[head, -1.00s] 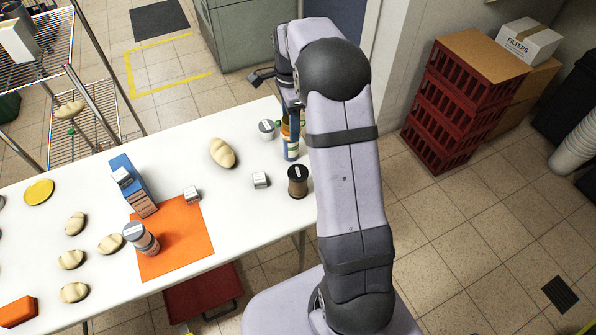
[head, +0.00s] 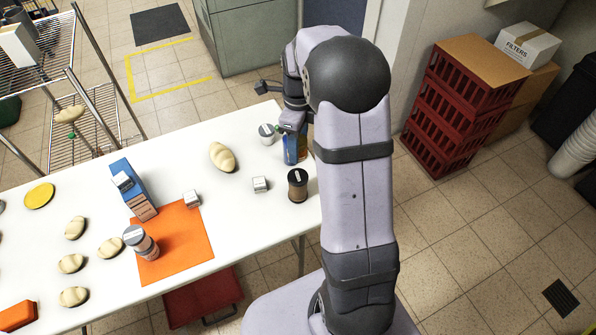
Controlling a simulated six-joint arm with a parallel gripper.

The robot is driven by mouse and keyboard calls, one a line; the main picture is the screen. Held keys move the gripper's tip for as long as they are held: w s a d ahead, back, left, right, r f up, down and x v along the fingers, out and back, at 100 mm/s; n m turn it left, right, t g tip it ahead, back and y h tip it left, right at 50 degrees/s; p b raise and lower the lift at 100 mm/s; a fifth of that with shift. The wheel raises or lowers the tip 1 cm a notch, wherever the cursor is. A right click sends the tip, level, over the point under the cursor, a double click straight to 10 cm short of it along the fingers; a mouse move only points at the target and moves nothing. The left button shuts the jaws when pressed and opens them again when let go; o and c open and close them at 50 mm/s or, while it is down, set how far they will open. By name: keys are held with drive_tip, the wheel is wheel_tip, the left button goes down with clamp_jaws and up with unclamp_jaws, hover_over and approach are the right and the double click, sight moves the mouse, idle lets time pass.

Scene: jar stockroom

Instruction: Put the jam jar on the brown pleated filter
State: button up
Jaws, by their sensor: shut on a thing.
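My gripper (head: 291,127) is at the far right end of the white table, partly hidden by my arm. It is shut at the top of an upright blue container with a label (head: 295,150); the fingertips are hard to make out. A dark-capped cylinder with a brown body, likely the brown pleated filter (head: 298,188), stands upright just in front of the container, with nothing on top. A grey-lidded jar (head: 146,249) stands on the orange mat (head: 187,249). A smaller pale-lidded jar (head: 266,138) stands left of my gripper. I cannot read which one is jam.
A bread loaf (head: 222,158) and two small white boxes, one here (head: 260,185), lie on the table (head: 232,225). A blue box (head: 131,178) stands by the mat. Several rolls and a yellow disc (head: 39,195) are farther left.

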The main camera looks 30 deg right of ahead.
drive_tip(key=shift+f+p, duration=1.25)
drive_tip(key=shift+f, duration=3.4)
drive_tip(key=shift+f, duration=0.1)
drive_tip(key=shift+f, duration=0.1)
drive_tip(key=o, duration=1.2)
